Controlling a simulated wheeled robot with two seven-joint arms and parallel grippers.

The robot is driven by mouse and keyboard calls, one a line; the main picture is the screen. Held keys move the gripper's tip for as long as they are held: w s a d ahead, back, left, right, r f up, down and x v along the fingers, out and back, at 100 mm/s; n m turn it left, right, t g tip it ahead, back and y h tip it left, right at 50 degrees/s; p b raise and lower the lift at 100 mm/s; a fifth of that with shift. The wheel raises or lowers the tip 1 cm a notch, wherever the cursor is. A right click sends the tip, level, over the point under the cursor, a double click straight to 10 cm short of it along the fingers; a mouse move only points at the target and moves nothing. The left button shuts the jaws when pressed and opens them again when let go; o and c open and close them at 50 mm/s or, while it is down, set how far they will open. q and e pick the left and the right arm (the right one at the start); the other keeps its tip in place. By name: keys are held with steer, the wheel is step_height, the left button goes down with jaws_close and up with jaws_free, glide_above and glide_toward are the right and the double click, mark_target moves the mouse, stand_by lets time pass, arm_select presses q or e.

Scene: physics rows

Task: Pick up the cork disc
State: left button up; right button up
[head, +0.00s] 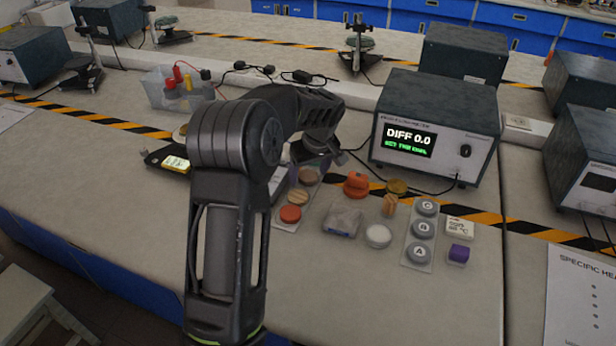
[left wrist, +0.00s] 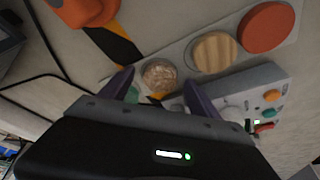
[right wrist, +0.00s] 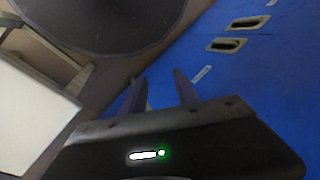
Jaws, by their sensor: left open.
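The cork disc (left wrist: 160,75) is a speckled tan round at the end of a pale tray (left wrist: 178,63), beside a striped wooden disc (left wrist: 214,52) and a red disc (left wrist: 266,27). In the head view the cork disc (head: 309,176) lies just below my left gripper (head: 318,158), partly crowded by it. My left gripper is open, its two fingers apart on either side of the cork disc in the left wrist view; contact cannot be told. My right gripper (right wrist: 158,78) is open and empty, near a blue cabinet front.
A power box with a lit display (head: 437,130) stands behind the discs. An orange object (head: 356,184), a grey block (head: 343,220), a white disc (head: 378,236) and a tray of lettered grey weights (head: 421,237) stand to the right. The front of the bench is clear.

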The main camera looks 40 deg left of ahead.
stand_by(0.4)
arm_select(q)
steer(key=c, duration=1.4)
